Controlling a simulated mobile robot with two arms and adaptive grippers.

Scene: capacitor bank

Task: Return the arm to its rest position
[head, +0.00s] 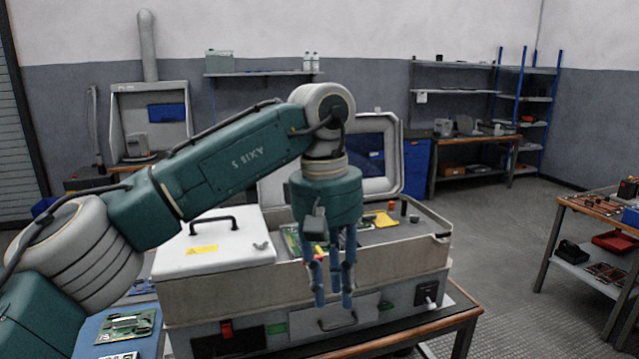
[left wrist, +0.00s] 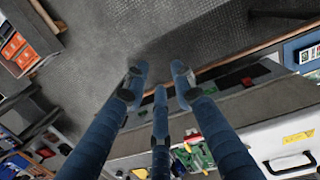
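My left arm (head: 235,160) comes in from the left and is raised, bent at the wrist joint. My left gripper (head: 334,295) points down in front of the test case (head: 300,292), near its front edge. In the left wrist view the left gripper (left wrist: 160,82) shows three blue fingers with a gap between their tips and nothing held. The floor lies beyond the fingertips there. Whether the fingers touch the case cannot be told. My right gripper is not in view.
The case stands on a wooden-edged bench (head: 463,312), with a white panel (head: 215,243) and an open lid (head: 385,181). A green board (head: 290,240) sits inside, partly hidden. Another board (head: 127,325) lies at lower left. A tool bench (head: 574,203) stands right; open floor lies between.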

